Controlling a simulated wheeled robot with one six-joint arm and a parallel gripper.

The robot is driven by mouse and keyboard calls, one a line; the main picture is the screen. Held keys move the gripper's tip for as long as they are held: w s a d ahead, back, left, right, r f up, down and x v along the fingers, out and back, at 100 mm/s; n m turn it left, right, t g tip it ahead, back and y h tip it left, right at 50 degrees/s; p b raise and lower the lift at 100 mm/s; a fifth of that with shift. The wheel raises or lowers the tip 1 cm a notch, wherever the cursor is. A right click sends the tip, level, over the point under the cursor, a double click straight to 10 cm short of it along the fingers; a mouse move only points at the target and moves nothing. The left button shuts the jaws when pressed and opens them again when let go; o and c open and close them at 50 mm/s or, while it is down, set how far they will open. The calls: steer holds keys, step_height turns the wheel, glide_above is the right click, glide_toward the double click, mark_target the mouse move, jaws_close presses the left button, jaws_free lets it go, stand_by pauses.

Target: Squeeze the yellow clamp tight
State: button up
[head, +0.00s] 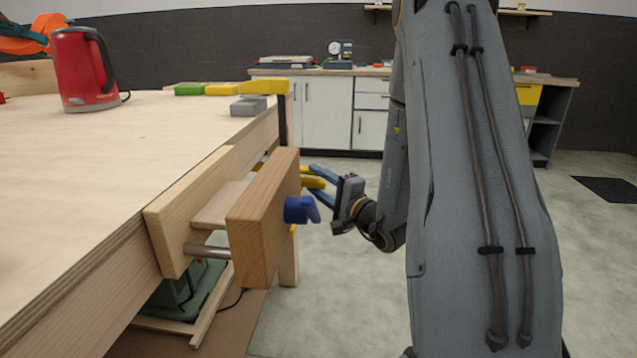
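The yellow clamp (222,89) has its upper yellow arm lying on the bench top near the corner. Its dark bar (283,118) runs down past the bench edge. Lower yellow parts (314,182), apparently its handle, show beyond the wooden vise jaw, which hides the rest. My gripper (318,182) reaches in from the right at these lower parts. Its two blue fingers are apart, with yellow between them. I cannot tell whether they touch or press it.
The wooden vise jaw (262,222) with a blue knob (300,210) sticks out close to my gripper. A green block (188,90), a grey block (248,106) and a red kettle (82,70) are on the bench (130,140).

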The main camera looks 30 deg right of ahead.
steer(key=o, duration=0.4)
steer(key=shift+r, duration=0.55)
steer(key=shift+w, duration=0.15)
steer(key=shift+w+a+f+b, duration=0.25)
steer(key=shift+w+b, duration=0.1)
steer(key=shift+w, duration=0.25)
steer(key=shift+r, duration=0.1)
steer(key=shift+c, duration=0.5)
jaws_close()
steer(key=shift+s, duration=0.1)
